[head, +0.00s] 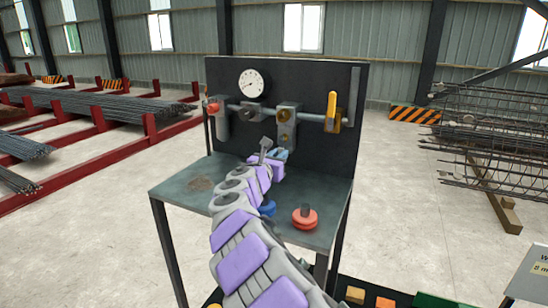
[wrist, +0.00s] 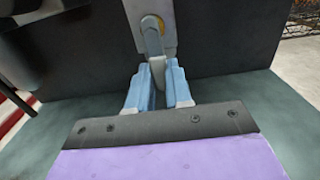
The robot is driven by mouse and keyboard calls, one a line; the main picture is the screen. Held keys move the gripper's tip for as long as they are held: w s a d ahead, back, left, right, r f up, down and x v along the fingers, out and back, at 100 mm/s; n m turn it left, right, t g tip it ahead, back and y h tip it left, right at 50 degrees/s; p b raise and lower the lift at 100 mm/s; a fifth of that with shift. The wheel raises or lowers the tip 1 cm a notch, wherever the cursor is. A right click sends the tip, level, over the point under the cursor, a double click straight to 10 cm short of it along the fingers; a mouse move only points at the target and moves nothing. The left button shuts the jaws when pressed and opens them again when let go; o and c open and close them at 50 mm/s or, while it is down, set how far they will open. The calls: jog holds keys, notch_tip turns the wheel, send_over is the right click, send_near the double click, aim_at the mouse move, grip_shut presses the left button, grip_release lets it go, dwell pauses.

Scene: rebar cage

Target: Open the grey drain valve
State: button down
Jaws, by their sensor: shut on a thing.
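The grey drain valve (head: 286,128) is on the lower middle of the dark panel, under a horizontal pipe. In the wrist view its grey lever (wrist: 154,42) hangs down from a brass-coloured hub on the valve body. My gripper (wrist: 158,85) has its blue fingers on both sides of the lever's lower end and is shut on it. In the head view my gripper (head: 281,155) is just below the valve, and my arm and fingers hide most of the lever. The lever points nearly straight down.
The panel (head: 325,80) also carries a white gauge (head: 251,83), a red-knobbed valve (head: 213,106) and a yellow lever (head: 331,108). On the bench (head: 180,192) are a red disc-shaped part (head: 304,218) and a blue one (head: 267,208). Rebar racks stand left and right.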

aim_at(283, 142)
jog(key=shift+r, duration=0.2)
dwell(0.3)
jog(key=c, duration=1)
grip_release()
jog(key=shift+f, duration=0.15)
jog(key=shift+c, duration=0.2)
jog(key=shift+a, duration=0.1)
jog(key=r, duration=0.1)
jog(key=s+r+b, duration=0.1)
jog(key=r, duration=0.1)
jog(key=shift+s+r, duration=0.15)
jog(key=shift+r, duration=0.1)
jog(key=s+d+r+b, duration=0.1)
jog(key=s+d, duration=0.3)
jog(key=s, duration=1)
jog(key=shift+r+b, duration=0.15)
jog(key=shift+b, duration=0.7)
